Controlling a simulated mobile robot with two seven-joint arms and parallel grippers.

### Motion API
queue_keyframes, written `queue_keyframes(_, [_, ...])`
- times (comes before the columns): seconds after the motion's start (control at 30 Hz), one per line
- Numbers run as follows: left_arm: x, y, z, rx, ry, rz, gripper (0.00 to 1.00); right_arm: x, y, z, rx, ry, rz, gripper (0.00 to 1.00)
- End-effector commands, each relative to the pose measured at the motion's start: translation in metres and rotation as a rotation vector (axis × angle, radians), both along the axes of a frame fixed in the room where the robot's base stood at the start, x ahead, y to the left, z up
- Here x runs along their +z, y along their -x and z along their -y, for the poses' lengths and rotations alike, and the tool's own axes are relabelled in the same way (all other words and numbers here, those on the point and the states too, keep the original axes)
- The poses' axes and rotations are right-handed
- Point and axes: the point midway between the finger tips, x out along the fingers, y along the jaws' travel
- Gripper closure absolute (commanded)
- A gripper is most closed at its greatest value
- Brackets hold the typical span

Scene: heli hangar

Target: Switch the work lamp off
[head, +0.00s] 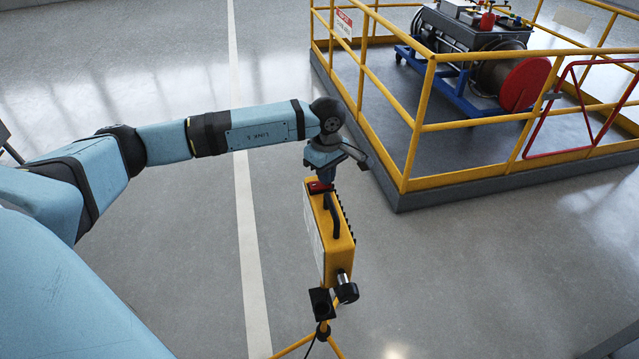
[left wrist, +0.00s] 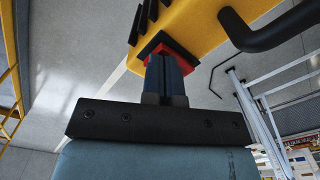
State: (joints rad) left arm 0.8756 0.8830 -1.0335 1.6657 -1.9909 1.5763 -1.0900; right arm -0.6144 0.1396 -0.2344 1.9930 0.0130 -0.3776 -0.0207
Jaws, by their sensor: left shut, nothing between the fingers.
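The work lamp (head: 340,247) is a yellow box with a black handle and dark fins, upright on a yellow tripod. A red switch (head: 318,187) sits at its top end, in a dark surround. My left gripper (head: 321,180) is shut and empty, pointing down at the switch. In the left wrist view the closed fingers (left wrist: 164,72) reach the red switch (left wrist: 178,52) and appear to touch it, covering part of it. The lamp's yellow body (left wrist: 195,22) and black handle (left wrist: 270,30) show beside them. The lamp's front faces left, and I cannot tell whether it is lit. My right gripper is not in view.
A yellow railing (head: 415,127) encloses a grey platform behind and right of the lamp, with a winch machine (head: 470,45) on it. A red gate frame (head: 585,150) is at the right. The floor around the tripod is clear, with a white line (head: 250,260) left of it.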

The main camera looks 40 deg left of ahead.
Motion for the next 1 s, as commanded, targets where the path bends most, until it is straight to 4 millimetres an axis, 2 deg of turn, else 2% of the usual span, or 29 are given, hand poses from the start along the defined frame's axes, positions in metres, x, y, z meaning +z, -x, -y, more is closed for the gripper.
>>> queue_keyframes(0.47, [-0.005, 0.001, 0.000, 0.000, -0.001, -0.003, 1.00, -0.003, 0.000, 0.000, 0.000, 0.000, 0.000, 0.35])
queue_keyframes(1.0, [0.037, 0.000, 0.000, -0.001, 0.000, -0.001, 1.00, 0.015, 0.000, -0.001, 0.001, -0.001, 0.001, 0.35])
